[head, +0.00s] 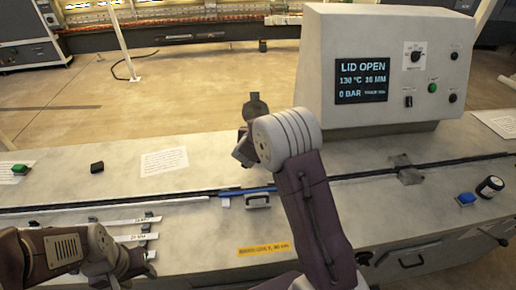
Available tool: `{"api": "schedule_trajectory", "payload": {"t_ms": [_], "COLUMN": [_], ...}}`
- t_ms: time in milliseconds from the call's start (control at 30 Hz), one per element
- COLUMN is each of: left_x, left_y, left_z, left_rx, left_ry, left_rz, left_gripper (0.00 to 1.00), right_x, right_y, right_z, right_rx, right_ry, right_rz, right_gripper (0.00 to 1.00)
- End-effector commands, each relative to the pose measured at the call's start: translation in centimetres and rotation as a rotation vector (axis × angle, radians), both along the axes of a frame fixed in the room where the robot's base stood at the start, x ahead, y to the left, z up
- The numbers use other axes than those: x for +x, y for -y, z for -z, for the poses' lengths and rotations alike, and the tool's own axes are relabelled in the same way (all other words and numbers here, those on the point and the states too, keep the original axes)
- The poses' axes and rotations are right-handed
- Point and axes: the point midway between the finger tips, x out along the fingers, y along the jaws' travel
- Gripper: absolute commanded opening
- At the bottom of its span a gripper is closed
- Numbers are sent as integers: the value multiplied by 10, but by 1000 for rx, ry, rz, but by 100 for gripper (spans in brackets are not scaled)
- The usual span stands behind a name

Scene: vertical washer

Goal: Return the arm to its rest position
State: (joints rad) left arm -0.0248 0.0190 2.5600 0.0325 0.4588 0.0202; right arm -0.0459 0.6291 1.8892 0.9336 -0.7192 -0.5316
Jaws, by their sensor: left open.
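My left arm comes in at the lower left. Its gripper (125,266) is open, low over the near left part of the worktop, and its fingertips are hard to make out. My right arm rises from the bottom centre, with a pale rounded joint at its bend. Dark parts at its far end (244,148) stand above the worktop in front of the control box. Its fingers cannot be told apart from the wrist parts, and the joint hides some of them. I see nothing held by either arm.
A pale worktop (150,190) has a dark rail along it. A white control box (312,70) at the back right reads LID OPEN. White strips (135,222) lie near my left gripper. A blue-topped block (258,200), a blue button (466,198) and a black round item (490,187) also show.

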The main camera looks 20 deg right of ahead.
Motion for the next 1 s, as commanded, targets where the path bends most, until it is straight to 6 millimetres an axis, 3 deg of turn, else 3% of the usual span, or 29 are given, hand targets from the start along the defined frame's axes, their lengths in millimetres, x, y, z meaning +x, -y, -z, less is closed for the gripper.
{"api": "schedule_trajectory", "payload": {"t_ms": [400, 467, 567, 600, 667, 700, 800, 900, 1000], "left_x": [0, 0, 0, 0, 0, 0, 0, 0, 0], "left_y": [0, 0, 0, 0, 0, 0, 0, 0, 0], "left_z": [0, 0, 0, 0, 0, 0, 0, 0, 0], "left_rx": [0, 0, 0, 0, 0, 0, 0, 0, 0], "left_ry": [0, 0, 0, 0, 0, 0, 0, 0, 0], "left_rz": [0, 0, 0, 0, 0, 0, 0, 0, 0], "left_gripper": [48, 48, 48, 48, 48, 48, 48, 48, 48], "right_x": [1, 2, -10, -22, -51, -74, -135, -202, -261], "right_y": [1, 1, 0, -14, -48, -68, -100, -116, -118], "right_z": [-3, -18, -68, -78, -68, -52, -8, 32, 63], "right_rx": [0, 1, -13, -16, 23, 57, 133, 193, 239], "right_ry": [6, 33, 93, 69, -33, -118, -338, -567, -776], "right_rz": [1, 2, -28, -105, -267, -354, -493, -563, -579], "right_gripper": [83, 83, 83, 83, 83, 83, 83, 83, 83]}}
